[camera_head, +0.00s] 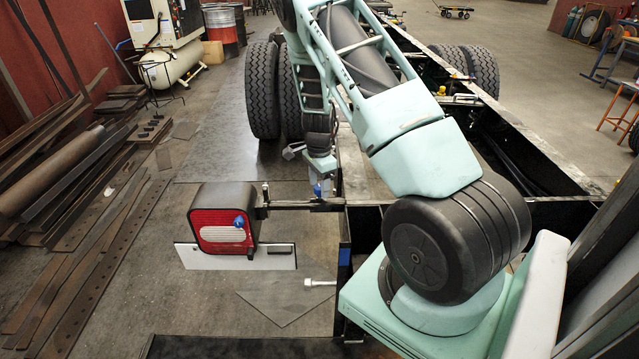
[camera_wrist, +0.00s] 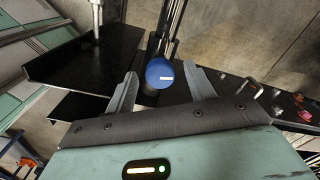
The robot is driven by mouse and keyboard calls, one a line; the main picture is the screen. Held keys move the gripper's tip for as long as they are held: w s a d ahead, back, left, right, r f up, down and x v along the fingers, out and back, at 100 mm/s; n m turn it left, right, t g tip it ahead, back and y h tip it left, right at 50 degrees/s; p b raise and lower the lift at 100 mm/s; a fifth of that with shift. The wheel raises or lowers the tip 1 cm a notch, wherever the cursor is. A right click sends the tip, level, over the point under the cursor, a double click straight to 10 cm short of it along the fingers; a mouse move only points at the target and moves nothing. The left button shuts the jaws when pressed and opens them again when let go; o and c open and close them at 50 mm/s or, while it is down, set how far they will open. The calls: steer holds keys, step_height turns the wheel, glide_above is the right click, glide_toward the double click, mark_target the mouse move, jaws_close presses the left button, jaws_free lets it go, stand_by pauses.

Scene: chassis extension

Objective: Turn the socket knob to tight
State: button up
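A round blue knob with a short white mark (camera_wrist: 160,73) shows in the wrist view, between and beyond the fingertips of my gripper (camera_wrist: 161,69). The mark points roughly to the right in that view. The fingers are spread on both sides, with gaps to the knob. In the head view a small blue knob (camera_head: 317,190) shows just below my gripper (camera_head: 309,162), by the bar at the chassis corner. Another blue knob (camera_head: 239,222) sits on the front of the red and white tail light (camera_head: 213,226). I cannot tell how far the fingers are from the knob in depth.
The black chassis frame (camera_head: 540,150) runs back on the right, with large tyres (camera_head: 263,90) behind my gripper. A pale bolt-like part (camera_head: 320,282) shows at the lower centre. Metal bars and plates (camera_head: 70,185) lie on the left.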

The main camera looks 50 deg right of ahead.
mark_target(319, 187)
step_height(319, 187, up, 17)
steer(key=b, duration=0.3)
steer(key=shift+r, duration=0.2)
stand_by(0.7)
